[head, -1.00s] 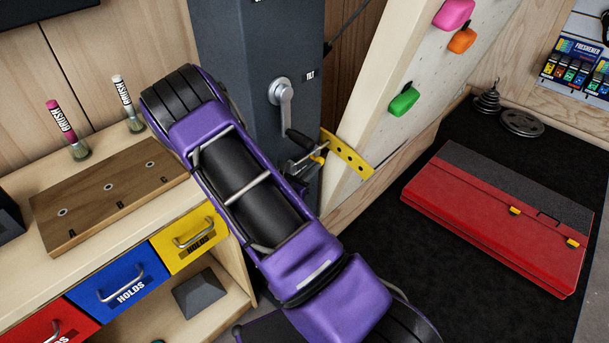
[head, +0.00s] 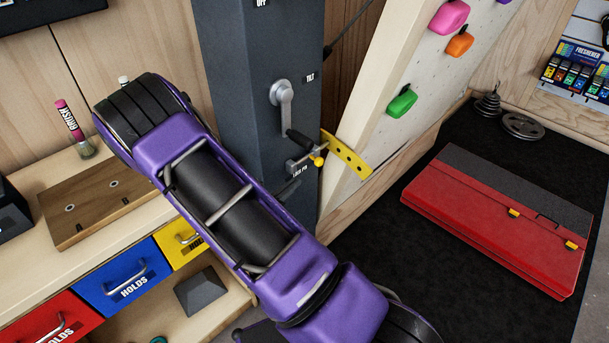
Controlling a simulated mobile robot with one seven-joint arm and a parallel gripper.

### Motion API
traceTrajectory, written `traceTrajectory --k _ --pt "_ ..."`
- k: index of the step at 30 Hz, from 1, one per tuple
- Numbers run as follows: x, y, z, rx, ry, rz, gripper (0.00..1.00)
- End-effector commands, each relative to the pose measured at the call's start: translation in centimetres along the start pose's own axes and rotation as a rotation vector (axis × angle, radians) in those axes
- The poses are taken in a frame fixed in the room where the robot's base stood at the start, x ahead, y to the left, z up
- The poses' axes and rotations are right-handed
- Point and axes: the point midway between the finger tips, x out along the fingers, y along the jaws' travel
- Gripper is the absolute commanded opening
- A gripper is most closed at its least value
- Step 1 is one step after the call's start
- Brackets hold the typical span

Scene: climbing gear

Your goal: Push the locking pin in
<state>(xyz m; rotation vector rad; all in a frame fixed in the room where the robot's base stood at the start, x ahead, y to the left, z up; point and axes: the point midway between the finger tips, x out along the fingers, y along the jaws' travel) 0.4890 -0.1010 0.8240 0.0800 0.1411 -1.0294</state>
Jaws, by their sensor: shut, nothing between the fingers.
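A yellow plate with holes (head: 352,163) on the climbing wall's edge sits just right of the knob. How deep the pin sits in the plate is too small to tell. My gripper (head: 291,187) shows only as a dark tip beyond my purple arm, just below and left of the bracket. It appears shut and empty, apart from the knob; the rest is hidden behind the arm.
A crank handle (head: 283,95) labelled TILT hangs on the column (head: 235,60) just above the pin. The tilted climbing wall (head: 390,60) stands to the right. A wooden bench with drawers (head: 125,285) is at left. A red folded pad (head: 500,220) lies on the dark floor.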

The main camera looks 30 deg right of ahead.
Motion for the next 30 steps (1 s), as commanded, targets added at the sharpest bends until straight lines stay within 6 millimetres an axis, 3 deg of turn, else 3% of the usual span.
traceTrajectory --k 3,9,26,30 --pt "-2.1 0.1 0.0 -0.001 0.001 0.003 0.0" --pt "-3.7 0.0 0.0 -0.001 0.0 0.0 0.0" --pt "-3.9 0.0 0.1 0.002 0.0 -0.002 0.0" --pt "-3.9 1.0 2.5 0.085 -0.015 -0.049 0.0"
